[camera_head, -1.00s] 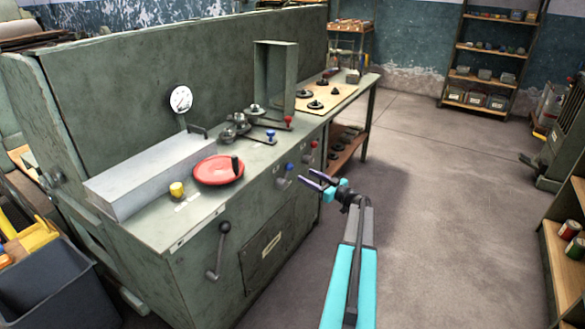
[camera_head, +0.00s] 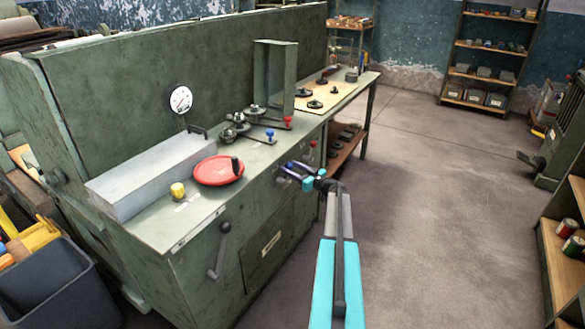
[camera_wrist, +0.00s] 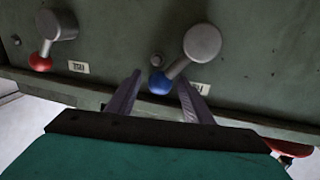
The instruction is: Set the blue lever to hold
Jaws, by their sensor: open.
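The blue lever has a grey round hub and a short arm ending in a blue ball knob (camera_wrist: 161,83); it sits on the green front panel of the machine. In the wrist view the arm slants from the hub down-left to the knob. My gripper (camera_head: 286,172) is open at this panel. In the wrist view its two fingers lie on either side of the blue knob, with the knob between their tips; I cannot tell whether they touch it. A small label (camera_wrist: 200,88) beside the lever is unreadable. In the head view my gripper mostly covers the lever.
A similar red-knobbed lever (camera_wrist: 40,62) is on the same panel, left in the wrist view. The bench top holds a red handwheel (camera_head: 215,172), a yellow knob (camera_head: 178,190) and valves with blue (camera_head: 270,134) and red handles. A crank (camera_head: 220,250) hangs on the front.

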